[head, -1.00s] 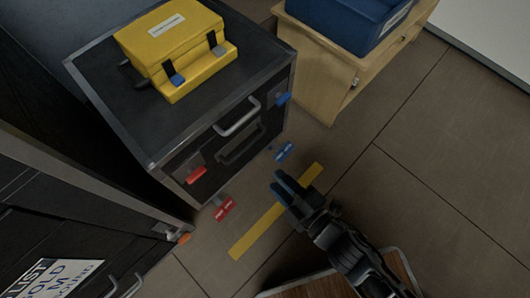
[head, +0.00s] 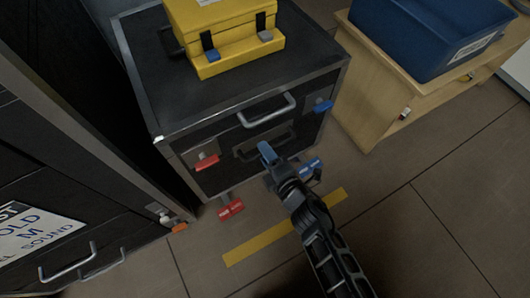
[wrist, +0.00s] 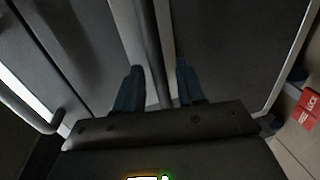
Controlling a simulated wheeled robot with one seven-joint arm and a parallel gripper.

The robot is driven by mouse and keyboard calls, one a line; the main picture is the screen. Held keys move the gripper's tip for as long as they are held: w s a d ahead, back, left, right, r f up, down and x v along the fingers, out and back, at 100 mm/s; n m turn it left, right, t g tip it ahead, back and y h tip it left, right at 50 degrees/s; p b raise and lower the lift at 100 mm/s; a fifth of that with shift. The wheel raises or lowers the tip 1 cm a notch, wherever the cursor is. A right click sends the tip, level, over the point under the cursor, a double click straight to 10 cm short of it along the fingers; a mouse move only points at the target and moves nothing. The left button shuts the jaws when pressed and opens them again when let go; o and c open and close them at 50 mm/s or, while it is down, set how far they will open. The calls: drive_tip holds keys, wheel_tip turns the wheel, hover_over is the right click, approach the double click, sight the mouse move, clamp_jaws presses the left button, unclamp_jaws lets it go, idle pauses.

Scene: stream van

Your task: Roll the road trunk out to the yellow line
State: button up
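The road trunk (head: 140,75) is a black box with metal edges. Its front has a silver upper handle (head: 267,110), a darker lower handle and red and blue latches. Red (head: 231,209) and blue (head: 311,166) pedals stick out at its foot. The yellow line (head: 285,228) lies on the floor in front of it. My gripper (head: 268,165) is in front of the trunk's lower front, partly covering it. The wrist view shows two dark blue fingers (wrist: 158,88) apart, with a pale metal bar running between them; contact is unclear. The red pedal (wrist: 307,108) shows at right there, marked LOCK.
A yellow case (head: 225,35) sits on the trunk. A blue bin (head: 425,35) stands on a wooden cabinet (head: 375,110) to the right. Another black case with a white sign (head: 35,235) stands at left. The floor at lower right is clear.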

drive_tip(key=shift+w+a+f, duration=0.15)
drive_tip(key=shift+w+a, duration=0.25)
drive_tip(key=shift+w, duration=0.1)
clamp_jaws()
idle(0.3)
